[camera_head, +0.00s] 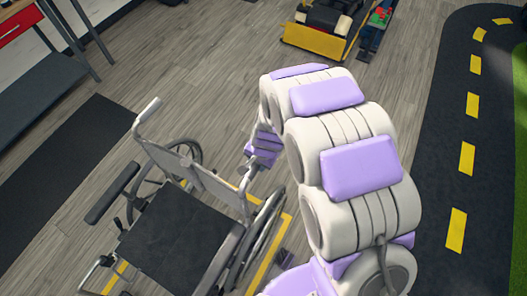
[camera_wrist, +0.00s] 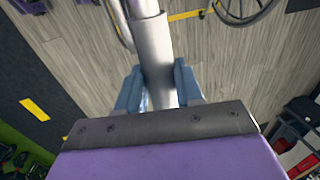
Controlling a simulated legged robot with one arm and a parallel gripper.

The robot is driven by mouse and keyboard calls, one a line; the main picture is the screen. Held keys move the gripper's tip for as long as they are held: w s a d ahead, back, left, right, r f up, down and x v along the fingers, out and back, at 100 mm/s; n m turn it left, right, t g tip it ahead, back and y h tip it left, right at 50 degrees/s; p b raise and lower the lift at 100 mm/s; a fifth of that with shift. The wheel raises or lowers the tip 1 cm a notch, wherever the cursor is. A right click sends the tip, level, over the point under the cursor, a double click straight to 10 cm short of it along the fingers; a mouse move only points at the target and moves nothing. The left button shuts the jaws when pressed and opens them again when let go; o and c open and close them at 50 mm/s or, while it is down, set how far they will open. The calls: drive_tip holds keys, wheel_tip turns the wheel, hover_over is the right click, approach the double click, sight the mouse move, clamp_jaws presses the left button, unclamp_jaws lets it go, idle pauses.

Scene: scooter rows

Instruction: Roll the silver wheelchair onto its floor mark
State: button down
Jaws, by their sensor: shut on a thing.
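The silver wheelchair (camera_head: 178,232) stands upright on the wood floor at the lower left of the head view, its black seat and two push handles showing. The yellow floor mark (camera_head: 275,247) shows as lines by its right wheel and at its front left. The chair overlaps the mark, and its body hides much of the outline. In the head view my gripper (camera_head: 248,172) is at the chair's right push handle, partly hidden by my arm. In the wrist view my gripper (camera_wrist: 160,92) is shut on the silver tube of that handle (camera_wrist: 152,50). A wheel and a yellow line (camera_wrist: 185,15) show beyond.
A dark mat (camera_head: 60,170) lies left of the chair, and a dark bench (camera_head: 40,95) stands at the upper left. A yellow-fronted machine (camera_head: 318,40) stands at the back. A black track with yellow dashes (camera_head: 440,180) runs along the right. Bare floor lies behind the chair.

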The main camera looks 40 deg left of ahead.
sight(251, 172)
drive_tip(key=shift+s+d, duration=0.15)
drive_tip(key=shift+s, duration=1.8)
drive_tip(key=c, duration=0.7)
unclamp_jaws()
drive_tip(key=shift+c, duration=0.2)
drive_tip(key=d+r+p, duration=0.2)
drive_tip(key=d+r, duration=0.1)
drive_tip(key=r, duration=1.4)
drive_tip(key=shift+w, duration=0.25)
drive_tip(key=shift+d, duration=0.1)
